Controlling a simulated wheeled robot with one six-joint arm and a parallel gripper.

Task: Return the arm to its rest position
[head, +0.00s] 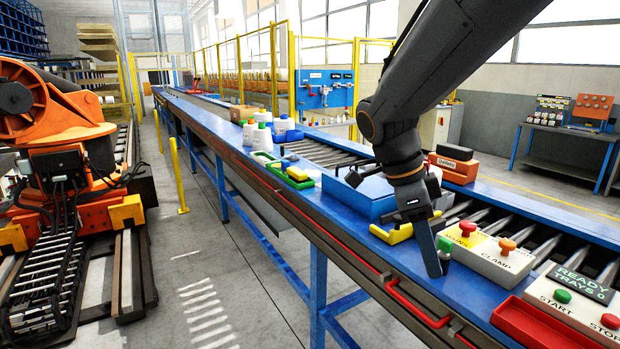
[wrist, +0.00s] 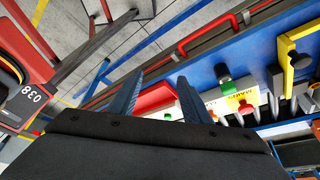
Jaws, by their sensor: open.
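My gripper (head: 437,272) hangs from my dark grey arm on the right of the head view, pointing down over the blue front edge of the conveyor. Its fingers are close to the left end of the CLAMP button box (head: 488,253); I cannot tell whether they touch anything. In the wrist view my gripper (wrist: 159,80) has two blue-grey fingers spread apart with nothing between them. The conveyor edge, buttons and a red tray show beyond them.
A red tray (head: 540,325) and a START/STOP panel (head: 575,300) lie at the lower right. A yellow bracket (head: 391,234) and a blue box (head: 358,196) are beside my wrist. An orange robot (head: 60,110) is at left, across a clear aisle.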

